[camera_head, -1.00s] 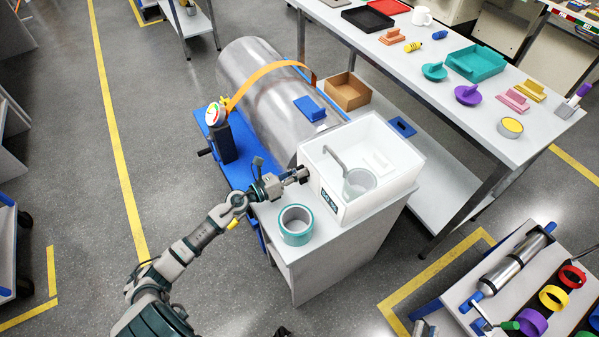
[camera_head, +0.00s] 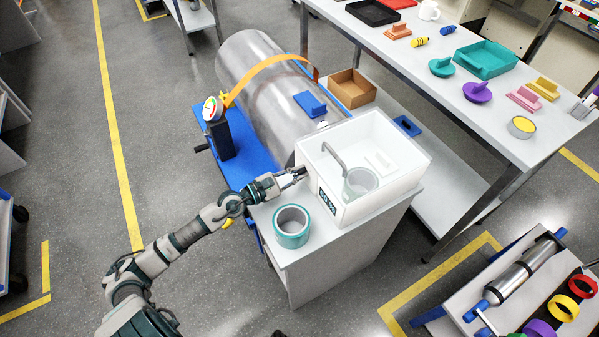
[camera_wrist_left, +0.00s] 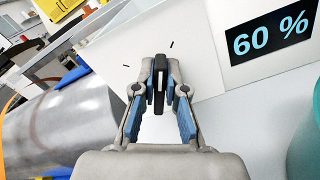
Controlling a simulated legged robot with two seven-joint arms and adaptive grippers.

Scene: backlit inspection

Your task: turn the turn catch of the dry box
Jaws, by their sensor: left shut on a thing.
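The dry box (camera_head: 404,163) is a white open-topped box on a small grey-white cabinet. Its front carries a dark display (camera_head: 328,199), which reads "60 %" in the left wrist view (camera_wrist_left: 270,36). My left gripper (camera_head: 300,174) is at the box's left face. In the left wrist view the left gripper (camera_wrist_left: 160,100) is shut on the turn catch (camera_wrist_left: 160,78), a dark upright piece in front of the white face. Two short black marks show on the face, one on each side above the catch. My right gripper is not in view.
A teal-rimmed roll (camera_head: 291,226) stands on the cabinet beside my left wrist. A clear cup (camera_head: 360,183) is inside the box. A large metal cylinder (camera_head: 262,95) on a blue base, with a gauge (camera_head: 212,108), lies behind my left arm.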

